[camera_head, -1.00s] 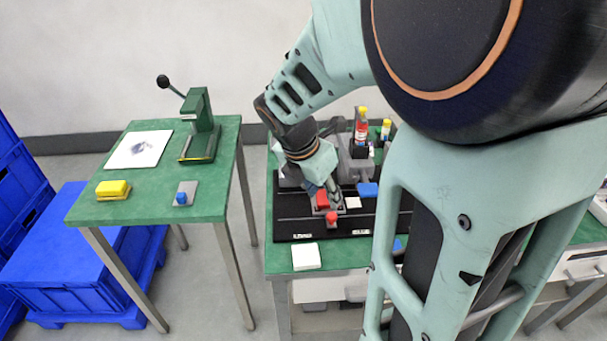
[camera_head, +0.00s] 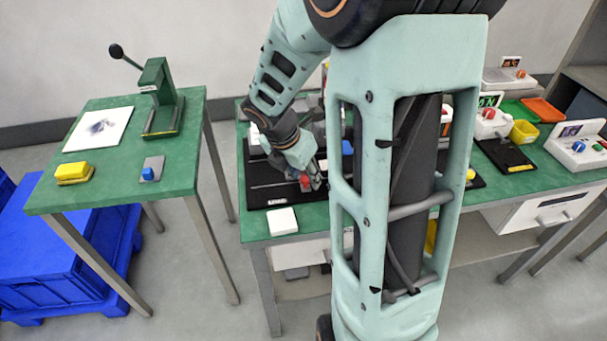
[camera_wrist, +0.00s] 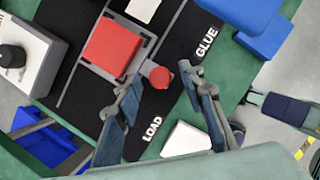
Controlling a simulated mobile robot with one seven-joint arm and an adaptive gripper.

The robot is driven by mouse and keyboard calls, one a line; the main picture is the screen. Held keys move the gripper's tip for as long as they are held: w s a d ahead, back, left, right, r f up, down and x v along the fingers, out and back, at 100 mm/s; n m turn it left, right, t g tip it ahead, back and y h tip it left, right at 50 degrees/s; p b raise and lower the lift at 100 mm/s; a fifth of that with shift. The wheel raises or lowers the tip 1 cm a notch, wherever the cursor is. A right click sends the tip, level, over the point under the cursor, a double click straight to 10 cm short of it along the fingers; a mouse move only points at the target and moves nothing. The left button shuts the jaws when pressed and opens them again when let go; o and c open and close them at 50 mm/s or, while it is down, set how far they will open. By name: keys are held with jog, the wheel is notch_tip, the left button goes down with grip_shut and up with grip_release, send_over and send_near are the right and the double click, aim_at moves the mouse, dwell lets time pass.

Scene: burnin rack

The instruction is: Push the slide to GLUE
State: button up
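The slide is a grey carriage carrying a red block (camera_wrist: 112,47) on a black base (camera_wrist: 85,88) in the wrist view. A red round knob (camera_wrist: 160,77) sticks out from the carriage's front. The white word LOAD (camera_wrist: 152,129) is on the base near my left finger, and GLUE (camera_wrist: 207,42) is farther along to the upper right. My gripper (camera_wrist: 161,84) is open, with one finger on each side of the knob in the picture. Contact cannot be told. In the head view the red knob (camera_head: 304,180) shows beside my gripper; the arm hides much of the base.
A white square pad (camera_head: 282,221) lies on the green bench (camera_head: 258,230) in front of the base. A blue block (camera_wrist: 265,38) lies past GLUE. A side table (camera_head: 120,189) at left holds a green press (camera_head: 162,98).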

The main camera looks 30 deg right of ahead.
aim_at(319, 172)
grip_shut()
jog(key=d+p, duration=0.1)
jog(key=s+d+p, duration=0.1)
jog(key=d, duration=0.1)
jog(key=shift+d+r, duration=0.15)
jog(key=shift+d, duration=0.15)
jog(key=shift+o, duration=0.4)
grip_release()
jog(key=v, duration=1.1)
jog(key=shift+a+r, duration=0.25)
jog(key=shift+r, duration=0.05)
jog(key=shift+s, duration=0.1)
